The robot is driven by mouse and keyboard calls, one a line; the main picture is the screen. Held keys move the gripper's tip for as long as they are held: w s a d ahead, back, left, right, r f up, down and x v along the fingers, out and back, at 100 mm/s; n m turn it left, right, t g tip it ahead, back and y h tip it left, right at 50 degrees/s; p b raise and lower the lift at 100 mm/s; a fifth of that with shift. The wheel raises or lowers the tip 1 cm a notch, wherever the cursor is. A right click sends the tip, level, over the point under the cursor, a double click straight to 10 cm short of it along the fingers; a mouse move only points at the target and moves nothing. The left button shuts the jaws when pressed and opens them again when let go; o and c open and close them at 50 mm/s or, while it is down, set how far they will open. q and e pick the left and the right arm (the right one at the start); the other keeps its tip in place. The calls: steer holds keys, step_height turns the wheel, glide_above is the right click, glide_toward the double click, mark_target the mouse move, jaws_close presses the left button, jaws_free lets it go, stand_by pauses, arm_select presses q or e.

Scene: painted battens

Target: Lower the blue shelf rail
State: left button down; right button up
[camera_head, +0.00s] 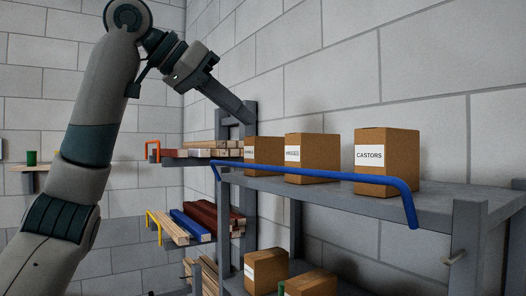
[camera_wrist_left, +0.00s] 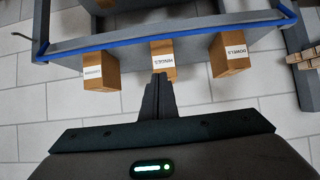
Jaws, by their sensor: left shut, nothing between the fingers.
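The blue shelf rail (camera_head: 310,172) runs along the front of the upper grey shelf, across the lower fronts of the boxes. Both its ends bend down to the shelf's sides. It also spans the left wrist view (camera_wrist_left: 120,42). My left gripper (camera_head: 246,118) is shut and empty, above the far left end of the shelf and apart from the rail in the head view. In the left wrist view its shut fingers (camera_wrist_left: 158,80) overlap the middle box. My right gripper is not in view.
Three cardboard boxes, dowels (camera_head: 263,150), hinges (camera_head: 312,155) and castors (camera_head: 387,160), stand behind the rail. More boxes (camera_head: 266,270) sit on a lower shelf. A rack with painted battens (camera_head: 190,226) stands at the left. A green cup (camera_head: 31,158) stands on a far ledge.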

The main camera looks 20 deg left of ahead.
arm_select(q)
steer(key=shift+d, duration=0.1)
steer(key=p+x, duration=0.5)
steer(key=x, duration=0.4)
steer(key=shift+w+d+f, duration=0.1)
steer(key=shift+w+f, duration=0.15)
steer(key=shift+s+a+f+p, duration=0.4)
steer(key=shift+s+a+f, duration=0.05)
steer(key=shift+s+f, duration=0.15)
steer(key=shift+s+a+f+p, duration=0.4)
steer(key=shift+s+f, duration=0.2)
steer(key=shift+f, duration=0.05)
steer(key=shift+s+a+f+t+h+b, duration=0.15)
steer(key=shift+t+h+b, duration=0.3)
steer(key=shift+b, duration=0.45)
